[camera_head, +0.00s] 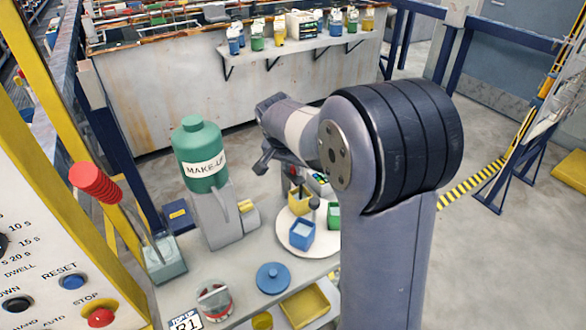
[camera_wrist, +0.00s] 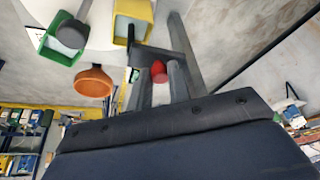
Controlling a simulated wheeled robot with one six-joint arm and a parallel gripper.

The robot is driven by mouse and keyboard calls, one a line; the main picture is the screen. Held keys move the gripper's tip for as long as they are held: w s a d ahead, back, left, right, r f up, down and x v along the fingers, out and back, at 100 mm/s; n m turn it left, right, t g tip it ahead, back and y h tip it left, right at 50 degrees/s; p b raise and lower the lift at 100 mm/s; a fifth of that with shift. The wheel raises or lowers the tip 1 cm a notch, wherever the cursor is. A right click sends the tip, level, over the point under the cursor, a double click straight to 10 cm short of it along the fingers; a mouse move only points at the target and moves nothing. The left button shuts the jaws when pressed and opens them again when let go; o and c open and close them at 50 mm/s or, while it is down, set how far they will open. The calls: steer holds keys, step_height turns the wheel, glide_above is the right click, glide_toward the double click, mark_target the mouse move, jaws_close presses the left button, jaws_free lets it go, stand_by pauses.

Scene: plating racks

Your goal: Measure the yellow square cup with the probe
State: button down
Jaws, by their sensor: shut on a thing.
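The yellow square cup (camera_head: 299,203) stands on a round white plate (camera_head: 292,238) on the bench. In the wrist view the yellow cup (camera_wrist: 133,20) is at the top, just beyond my fingers. My gripper (camera_wrist: 157,88) is shut on the dark probe (camera_wrist: 152,54), which has a red end between the fingers. A thin dark part of the probe reaches to the yellow cup's edge; I cannot tell whether its tip is inside. In the head view my arm partly hides the gripper and the probe.
A blue square cup (camera_head: 301,236) and a green square cup (camera_head: 334,216) share the plate. An orange cup (camera_wrist: 93,82) shows near the fingers in the wrist view. A green MAKE-UP bottle (camera_head: 201,152) on a grey stand is to the left. A blue lid (camera_head: 273,277) lies in front.

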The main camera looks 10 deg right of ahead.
step_height(320, 180, up, 4)
steer(key=shift+w+r+p, duration=0.1)
steer(key=shift+p, duration=0.55)
steer(key=c, duration=1.6)
jaws_free()
steer(key=b+v, duration=0.1)
steer(key=v, duration=1)
